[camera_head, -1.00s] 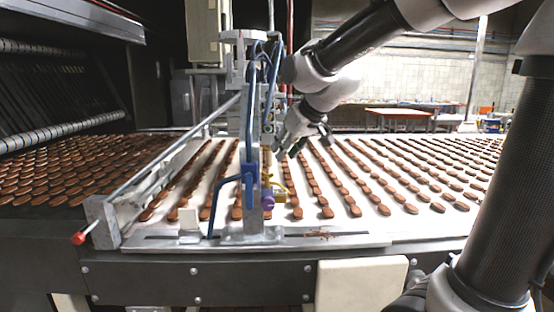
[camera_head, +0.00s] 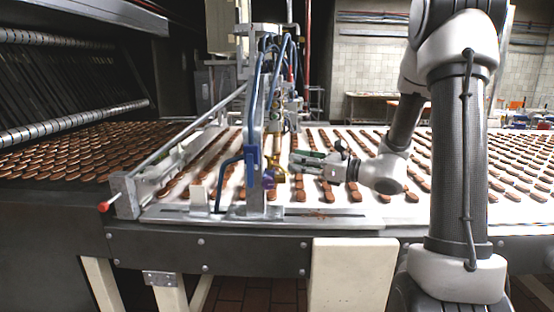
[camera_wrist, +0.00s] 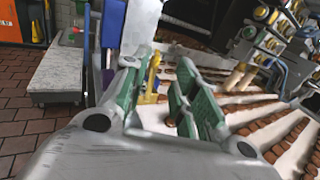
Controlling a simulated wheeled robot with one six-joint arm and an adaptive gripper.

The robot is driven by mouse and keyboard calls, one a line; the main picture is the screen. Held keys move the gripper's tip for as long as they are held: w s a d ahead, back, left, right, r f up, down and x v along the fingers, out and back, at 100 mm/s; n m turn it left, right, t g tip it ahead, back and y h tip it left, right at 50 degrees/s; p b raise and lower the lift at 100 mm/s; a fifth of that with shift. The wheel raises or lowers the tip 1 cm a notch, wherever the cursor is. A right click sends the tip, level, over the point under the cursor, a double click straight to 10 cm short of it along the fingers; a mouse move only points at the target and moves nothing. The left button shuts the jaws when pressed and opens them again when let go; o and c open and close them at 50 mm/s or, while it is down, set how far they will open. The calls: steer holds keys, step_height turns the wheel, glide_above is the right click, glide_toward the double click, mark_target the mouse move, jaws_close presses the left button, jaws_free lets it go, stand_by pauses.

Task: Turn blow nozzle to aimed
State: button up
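A yellow brass fitting (camera_head: 279,172), which looks like the blow nozzle, hangs low on the near side of the metal post (camera_head: 254,165). A purple knob (camera_head: 268,180) is beside it. My gripper (camera_head: 297,161) is just right of the fitting, above the belt, pointing left. In the wrist view, my gripper (camera_wrist: 157,76) has its green-padded fingers apart, and a yellow part (camera_wrist: 152,80) shows in the gap. Nothing is held. Whether a finger touches the fitting cannot be told.
Blue hoses (camera_head: 249,160) run along the post. The white belt (camera_head: 365,212) carries rows of brown biscuits. In the wrist view, several capped valves (camera_wrist: 265,17) and pale cylinders (camera_wrist: 235,77) stand at right.

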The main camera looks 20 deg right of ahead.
steer(key=x, duration=0.8)
steer(key=shift+s, duration=0.15)
jaws_close()
